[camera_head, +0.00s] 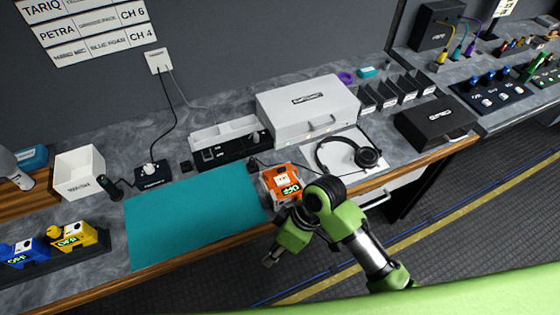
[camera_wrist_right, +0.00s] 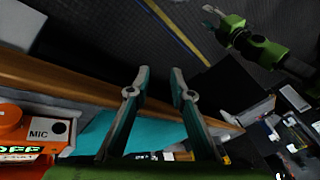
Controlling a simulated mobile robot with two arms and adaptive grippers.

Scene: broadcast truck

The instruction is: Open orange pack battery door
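The orange pack (camera_head: 284,181) lies on the counter at the right edge of the teal mat, with a lit display that looks like OFF. In the right wrist view the orange pack (camera_wrist_right: 32,110) is at the lower left, partly cut off, with a MIC label. I cannot make out its battery door. My right gripper (camera_head: 268,260) is just in front of the pack, near the counter's front edge, not touching it. Its two fingers (camera_wrist_right: 160,72) are apart with nothing between them. My left gripper (camera_wrist_right: 211,12) shows only small in the right wrist view, far from the pack.
The teal mat (camera_head: 195,222) is bare. Headphones (camera_head: 347,155) on a white sheet lie right of the pack, and a white case (camera_head: 307,108) stands behind. Blue (camera_head: 22,252) and yellow (camera_head: 78,237) packs stand at the left. The wooden counter edge (camera_head: 390,178) runs along the front.

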